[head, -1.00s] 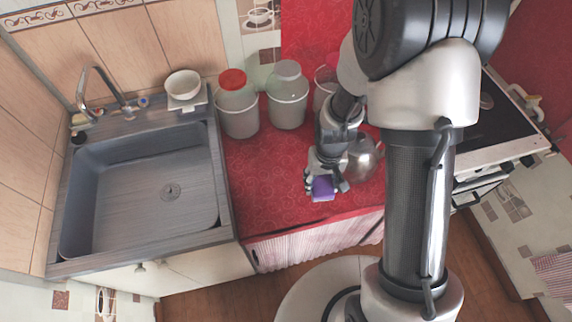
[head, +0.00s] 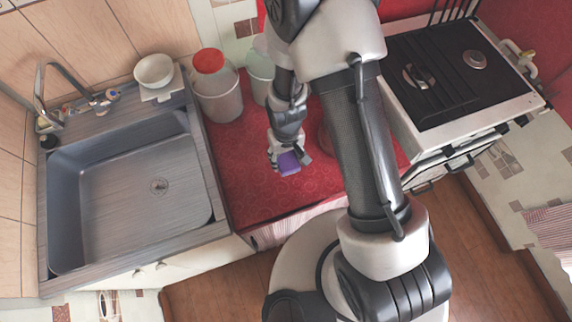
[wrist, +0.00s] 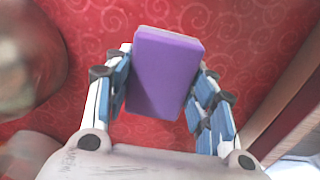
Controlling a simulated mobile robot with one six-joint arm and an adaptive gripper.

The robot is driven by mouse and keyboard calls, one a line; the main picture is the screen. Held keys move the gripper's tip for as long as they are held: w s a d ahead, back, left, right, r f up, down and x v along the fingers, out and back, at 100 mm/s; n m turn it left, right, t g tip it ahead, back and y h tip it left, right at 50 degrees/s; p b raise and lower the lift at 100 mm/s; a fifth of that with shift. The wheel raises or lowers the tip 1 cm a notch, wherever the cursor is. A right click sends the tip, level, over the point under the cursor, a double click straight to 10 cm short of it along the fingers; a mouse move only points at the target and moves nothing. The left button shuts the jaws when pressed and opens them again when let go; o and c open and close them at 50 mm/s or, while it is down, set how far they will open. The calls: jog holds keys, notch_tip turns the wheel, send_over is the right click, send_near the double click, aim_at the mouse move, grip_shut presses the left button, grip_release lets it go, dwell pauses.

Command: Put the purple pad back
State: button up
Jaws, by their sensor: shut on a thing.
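The purple pad (head: 289,162) is a small purple block with a paler side, held above the red counter (head: 238,165) near its front edge. My gripper (head: 288,157) is shut on it. In the wrist view the pad (wrist: 163,75) sits between the two blue-padded fingers of my gripper (wrist: 160,95), its broad purple face toward the camera. Whether the pad touches the counter is hard to tell.
The sink (head: 130,195) lies to the left, with a white bowl (head: 154,70) behind it. Lidded containers, one red-topped (head: 217,90), stand behind my gripper. A stove (head: 455,75) is at the right. A blurred metallic object (wrist: 25,60) is close by in the wrist view.

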aim_at(286, 164)
jog(key=shift+f+b, duration=0.6)
jog(key=shift+f, duration=1.95)
jog(key=shift+f, duration=0.25)
jog(key=o, duration=1.1)
jog(key=shift+r, duration=0.1)
